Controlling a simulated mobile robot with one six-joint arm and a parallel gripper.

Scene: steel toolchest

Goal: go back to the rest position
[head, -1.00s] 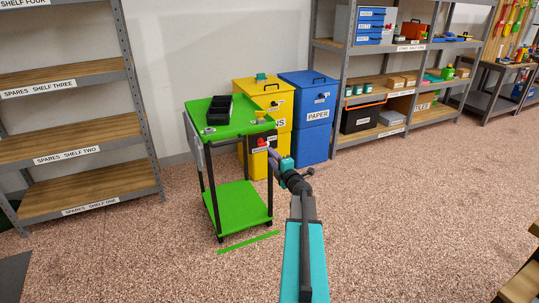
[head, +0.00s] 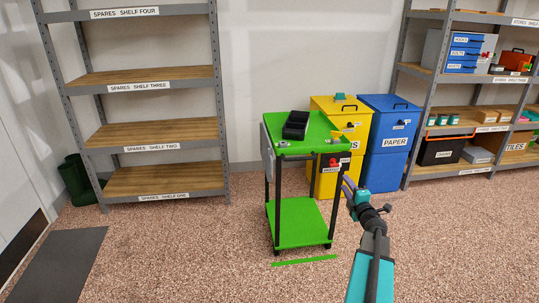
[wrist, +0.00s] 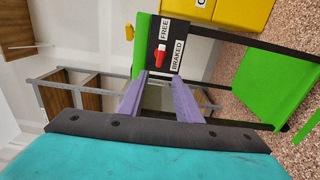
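My gripper (head: 346,184) is in front of the right side of the green cart (head: 300,226) in the head view. In the wrist view its two purple fingers (wrist: 158,92) stand apart with nothing between them. Beyond the fingertips is a red lever (wrist: 159,56) on a dark plate with the labels FREE and BRAKED. The lever also shows in the head view (head: 333,162), just under the cart's top, and the fingers look clear of it. My arm is stretched out forward, not folded.
A black tray (head: 296,124) lies on the cart's top. A yellow bin (head: 327,186) and a blue PAPER bin (head: 384,160) stand behind the cart. Spares shelves (head: 160,180) are at left and stores shelves (head: 480,128) at right. The floor (head: 190,250) in front is open.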

